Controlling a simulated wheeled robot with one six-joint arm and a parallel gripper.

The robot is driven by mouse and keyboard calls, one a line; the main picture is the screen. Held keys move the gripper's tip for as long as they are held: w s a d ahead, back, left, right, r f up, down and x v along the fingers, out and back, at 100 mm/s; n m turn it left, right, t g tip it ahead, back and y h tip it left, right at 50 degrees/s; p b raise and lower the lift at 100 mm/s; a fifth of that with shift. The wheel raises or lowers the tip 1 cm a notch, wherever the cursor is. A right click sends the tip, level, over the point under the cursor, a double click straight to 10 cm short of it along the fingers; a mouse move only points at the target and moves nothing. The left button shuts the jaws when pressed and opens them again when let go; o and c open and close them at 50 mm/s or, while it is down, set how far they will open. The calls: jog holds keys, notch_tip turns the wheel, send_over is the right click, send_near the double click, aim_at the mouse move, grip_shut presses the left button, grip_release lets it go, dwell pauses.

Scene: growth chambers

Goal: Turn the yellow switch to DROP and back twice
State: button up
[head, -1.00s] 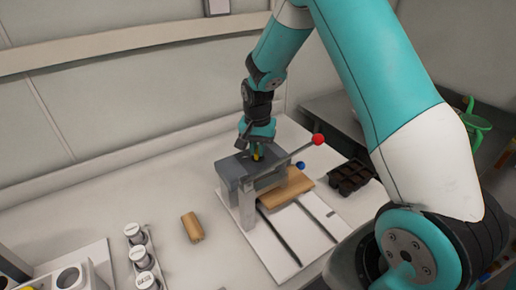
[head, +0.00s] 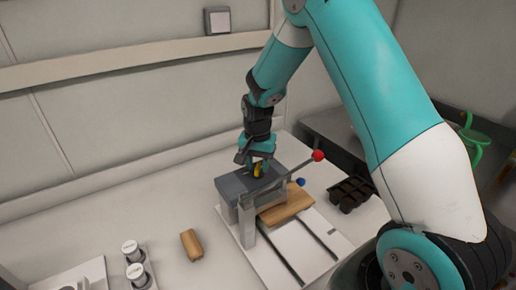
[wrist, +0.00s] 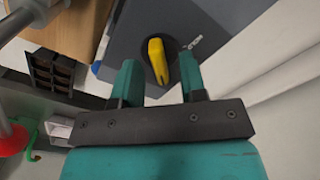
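The yellow switch (head: 257,171) is a knob on top of the grey press-like machine (head: 232,187). My gripper (head: 258,163) points down just over the switch. In the wrist view my gripper (wrist: 160,72) is open, its two teal fingers on either side of the near end of the handle, with gaps on both sides. No contact shows.
A lever with a red ball (head: 318,155) sticks out from the machine's right side, near my gripper. A blue knob (head: 301,182) and a wooden block (head: 286,207) are below it.

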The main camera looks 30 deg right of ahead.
notch_tip(320, 180, up, 17)
jog(key=b, duration=0.3)
dwell(0.4)
jog(key=s+a+n+y, duration=0.2)
jog(key=s+a+n, duration=0.65)
jog(key=s, duration=0.55)
jog(key=s+a+n+y, duration=0.2)
jog(key=s+a+n, duration=0.7)
jog(key=s, duration=0.5)
jog(key=m+h, duration=0.4)
jog(key=m, duration=1.4)
send_over(258, 166)
jog(key=shift+n, duration=0.35)
notch_tip(258, 166, down, 17)
jog(key=shift+f+p, duration=0.2)
jog(key=shift+p, duration=0.85)
